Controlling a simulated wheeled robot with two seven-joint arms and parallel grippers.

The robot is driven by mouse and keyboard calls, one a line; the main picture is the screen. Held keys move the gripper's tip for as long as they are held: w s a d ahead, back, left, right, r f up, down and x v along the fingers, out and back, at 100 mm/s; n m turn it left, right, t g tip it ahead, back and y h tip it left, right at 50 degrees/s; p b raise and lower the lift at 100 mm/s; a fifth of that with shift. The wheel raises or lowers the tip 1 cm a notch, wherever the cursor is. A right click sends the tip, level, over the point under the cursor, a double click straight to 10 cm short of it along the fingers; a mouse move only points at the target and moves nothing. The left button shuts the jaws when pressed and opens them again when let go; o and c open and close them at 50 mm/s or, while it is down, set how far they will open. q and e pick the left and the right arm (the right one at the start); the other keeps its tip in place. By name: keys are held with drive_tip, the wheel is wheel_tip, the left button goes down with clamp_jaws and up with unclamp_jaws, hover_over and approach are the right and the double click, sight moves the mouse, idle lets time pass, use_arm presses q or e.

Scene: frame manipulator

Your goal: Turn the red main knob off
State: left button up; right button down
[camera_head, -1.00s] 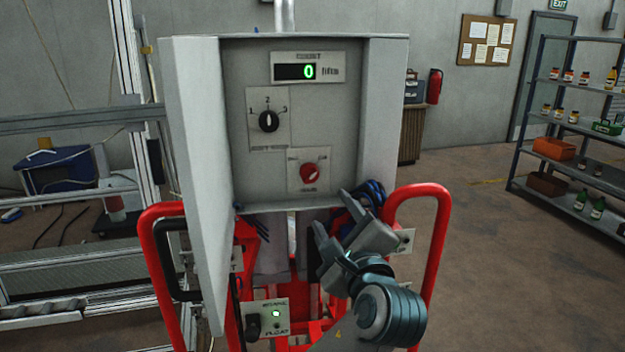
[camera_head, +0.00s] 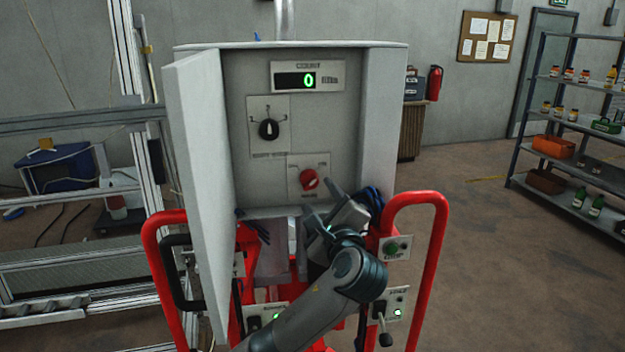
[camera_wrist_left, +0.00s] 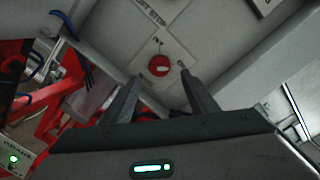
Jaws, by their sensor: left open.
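The red main knob (camera_head: 308,180) sits on a pale label plate low on the back panel of the open grey control box (camera_head: 383,120). It also shows in the left wrist view (camera_wrist_left: 159,66), lying between my spread fingers there. My left gripper (camera_head: 326,203) is open and empty, just below and in front of the knob at the box's lower edge. The fingers also show in the left wrist view (camera_wrist_left: 160,78); I cannot tell whether they touch the panel. The knob's exact pointing is too small to read. My right gripper is out of view.
A black selector knob (camera_head: 268,130) and a count display (camera_head: 308,79) reading 0 are above the red knob. The box door (camera_head: 200,180) stands open at the left. A red tubular handle (camera_head: 440,250) and blue cables (camera_head: 372,200) are at the right.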

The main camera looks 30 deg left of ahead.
sight(312, 184)
use_arm(q)
drive_tip(key=p+x, duration=0.2)
drive_tip(key=x, duration=0.3)
drive_tip(key=shift+w+a+r, duration=0.1)
drive_tip(key=shift+w+a, duration=0.1)
drive_tip(key=shift+w, duration=0.05)
drive_tip(key=shift+x, duration=0.9)
drive_tip(key=shift+c, duration=0.7)
drive_tip(key=c, duration=0.9)
